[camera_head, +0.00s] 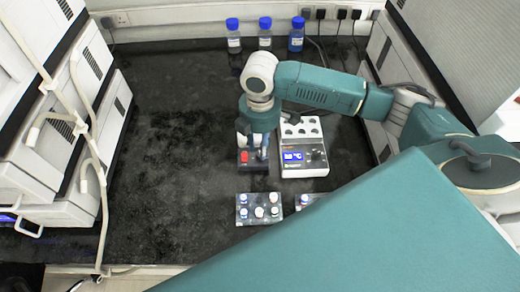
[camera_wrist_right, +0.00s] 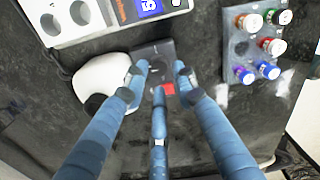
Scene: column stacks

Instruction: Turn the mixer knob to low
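A small mixer-like device with a dark front panel (camera_head: 256,167) and a red switch (camera_head: 244,155) stands mid-bench, largely covered by my right gripper. In the right wrist view, its white rounded body (camera_wrist_right: 104,76) has a dark round spot on top, and the red switch (camera_wrist_right: 168,88) shows between my fingers. My right gripper (camera_head: 256,152) points down over the front panel with its three fingers spread (camera_wrist_right: 160,78), with nothing visibly held. I cannot make out a knob on this panel; fingers cover part of it. My left gripper is not in view.
A white block device (camera_head: 304,171) with a blue display and dark knob stands close to the right. A vial rack (camera_head: 243,218) lies in front, with another partly hidden beside it. Blue-capped bottles (camera_head: 265,42) stand at the back. The bench to the left (camera_head: 170,150) is clear.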

